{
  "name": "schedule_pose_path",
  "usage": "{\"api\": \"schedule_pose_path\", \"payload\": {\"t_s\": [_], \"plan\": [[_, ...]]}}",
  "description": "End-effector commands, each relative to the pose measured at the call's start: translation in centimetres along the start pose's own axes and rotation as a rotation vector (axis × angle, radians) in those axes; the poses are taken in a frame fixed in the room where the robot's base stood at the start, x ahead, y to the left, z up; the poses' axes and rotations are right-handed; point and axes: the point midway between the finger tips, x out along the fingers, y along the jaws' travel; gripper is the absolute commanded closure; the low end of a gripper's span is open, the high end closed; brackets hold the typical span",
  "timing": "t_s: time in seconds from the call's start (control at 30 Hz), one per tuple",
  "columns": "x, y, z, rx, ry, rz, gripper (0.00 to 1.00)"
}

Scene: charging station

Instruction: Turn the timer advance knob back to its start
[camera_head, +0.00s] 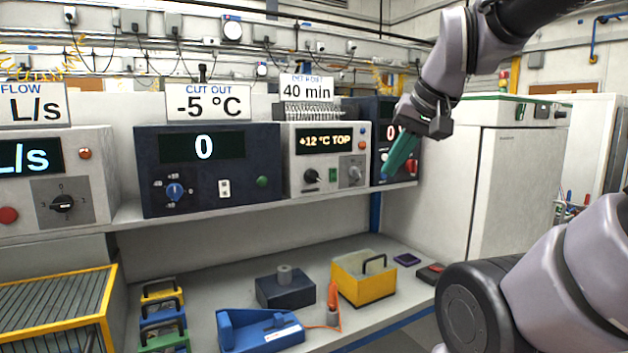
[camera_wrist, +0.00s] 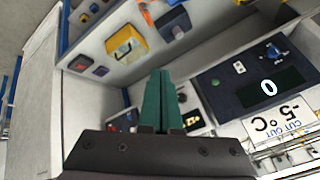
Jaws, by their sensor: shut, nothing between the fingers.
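My gripper (camera_head: 388,174) has teal fingers pressed together and empty, pointing down and left in front of the dark unit (camera_head: 361,112) at the shelf's right end. In the wrist view the shut fingers (camera_wrist: 160,82) hide part of the scene. The dark unit's display shows a partly hidden "0". A red knob (camera_head: 411,168) shows just right of the fingers. No timer label is legible, and the fingers cover part of this panel. Contact with it cannot be told. A "40 min" sign (camera_head: 307,90) stands above the neighbouring grey unit (camera_head: 299,158), which has a black knob (camera_head: 310,176) and a grey knob (camera_head: 354,174).
Left on the shelf is a navy "0" unit (camera_head: 225,180) with a blue knob (camera_head: 175,192). A yellow bin (camera_head: 362,288) and blue holder (camera_head: 258,330) stand on the lower bench. A white cabinet (camera_head: 515,190) closes off the right. Space before the shelf is open.

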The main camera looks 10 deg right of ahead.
Motion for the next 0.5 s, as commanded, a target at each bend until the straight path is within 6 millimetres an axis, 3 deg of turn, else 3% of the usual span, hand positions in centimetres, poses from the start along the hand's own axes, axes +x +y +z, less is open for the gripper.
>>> {"api": "schedule_pose_path", "payload": {"t_s": [0.03,0.13,0.23,0.5], "plan": [[0.0,0.0,0.0,0.0,0.001,0.0,0.85],[0.5,0.1,-0.8,-0.006,0.015,0.008,0.46],[2.2,0.2,-3.2,-0.028,0.065,0.03,0.08],[10.8,-0.2,-14.2,-0.171,0.331,0.067,0.06]]}}
